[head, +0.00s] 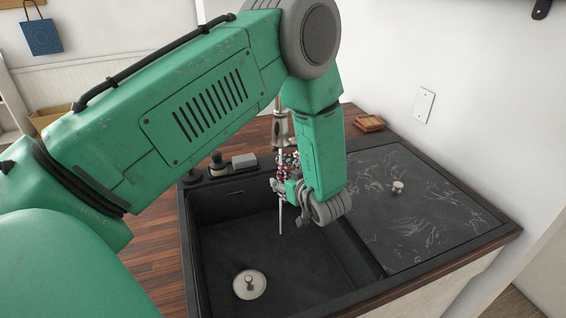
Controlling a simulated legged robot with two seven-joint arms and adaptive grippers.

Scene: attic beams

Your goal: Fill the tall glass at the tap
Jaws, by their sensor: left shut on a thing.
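My left gripper (284,187) hangs over the back of the dark sink (232,243). It is shut on a small red, white and dark patterned thing (289,160), which looks like the tall glass. My wrist hides much of it, and its fill level cannot be seen. The metal tap (280,127) stands behind the sink, partly hidden by my arm. A thin pale vertical streak (281,215) runs down beside the gripper into the basin; I cannot tell whether it is water. My right gripper is not in view.
A round metal drain plug (249,284) sits in the basin. A dark marbled cover (420,210) with a small knob (397,187) lies right of the basin. A grey block (244,161) and a dark bottle stopper (217,163) stand on the back rim. A wooden coaster stack (369,123) lies behind.

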